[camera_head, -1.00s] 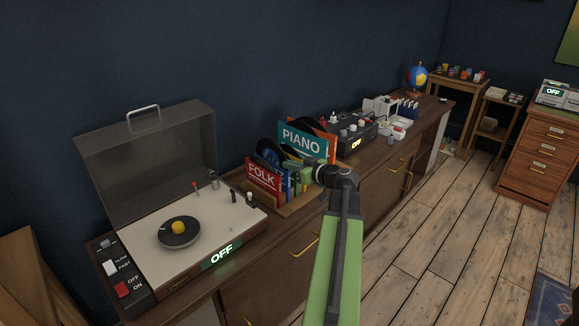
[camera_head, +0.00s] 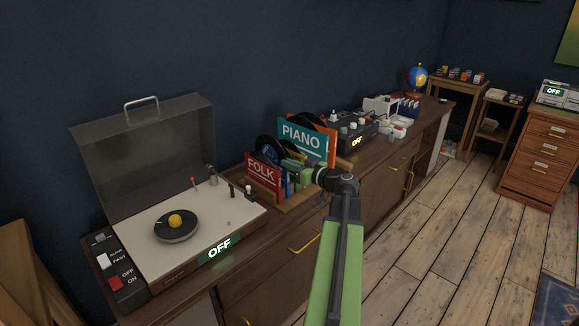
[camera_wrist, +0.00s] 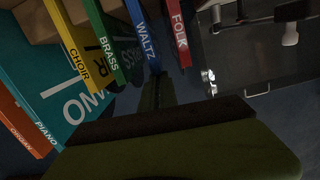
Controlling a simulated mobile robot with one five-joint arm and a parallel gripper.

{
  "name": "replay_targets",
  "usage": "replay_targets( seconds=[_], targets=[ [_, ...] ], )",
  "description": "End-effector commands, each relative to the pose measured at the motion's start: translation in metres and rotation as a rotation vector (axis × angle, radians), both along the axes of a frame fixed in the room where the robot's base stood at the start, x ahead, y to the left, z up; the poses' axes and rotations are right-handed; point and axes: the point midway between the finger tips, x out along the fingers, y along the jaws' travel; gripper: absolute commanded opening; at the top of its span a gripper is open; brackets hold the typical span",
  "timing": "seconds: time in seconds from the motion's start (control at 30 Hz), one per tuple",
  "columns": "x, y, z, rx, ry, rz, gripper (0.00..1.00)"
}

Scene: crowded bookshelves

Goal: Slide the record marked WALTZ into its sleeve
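The blue WALTZ sleeve (camera_wrist: 143,38) stands spine-on in the wrist view, between the green BRASS sleeve (camera_wrist: 108,45) and the red FOLK sleeve (camera_wrist: 178,32). A dark narrow shape lies below its spine; I cannot tell whether it is a record edge. In the head view, a black disc (camera_head: 264,146) stands out above the red FOLK sleeve (camera_head: 262,178); its marking cannot be read. My gripper (camera_head: 303,172) is at the front right of the sleeves, close to them. Its green fingers overlap there, so their gap is hidden. One broad finger fills the bottom of the wrist view.
The sleeves stand in a wooden rack (camera_head: 297,203). The yellow CHOIR (camera_wrist: 80,55), teal PIANO (camera_head: 303,142) and orange ORGAN (camera_wrist: 22,122) sleeves are close by. A record player (camera_head: 175,225) with raised lid is at left, and a dark device (camera_head: 354,137) at right.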

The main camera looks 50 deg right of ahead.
Motion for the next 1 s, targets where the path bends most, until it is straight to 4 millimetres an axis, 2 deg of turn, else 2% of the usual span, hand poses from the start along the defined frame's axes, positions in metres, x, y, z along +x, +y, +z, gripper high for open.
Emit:
replay_targets(
  seconds=[0.03,0.37,0.4,0.53,0.57,0.63,0.77,1.0],
  targets=[
    [-0.003,0.001,-0.031,-0.055,0.116,0.008,0.0],
    [-0.003,0.001,-0.03,-0.055,0.116,0.009,0.0],
    [-0.002,0.001,-0.03,-0.055,0.116,0.009,0.09],
    [-0.002,0.002,-0.031,-0.056,0.116,0.01,0.26],
    [-0.003,0.002,-0.03,-0.056,0.116,0.01,0.29],
    [-0.008,0.002,-0.029,-0.054,0.114,0.009,0.29],
    [-0.031,0.005,-0.022,-0.049,0.1,0.005,0.29],
    [-0.096,0.01,-0.003,-0.029,0.056,0.001,0.29]
  ],
)
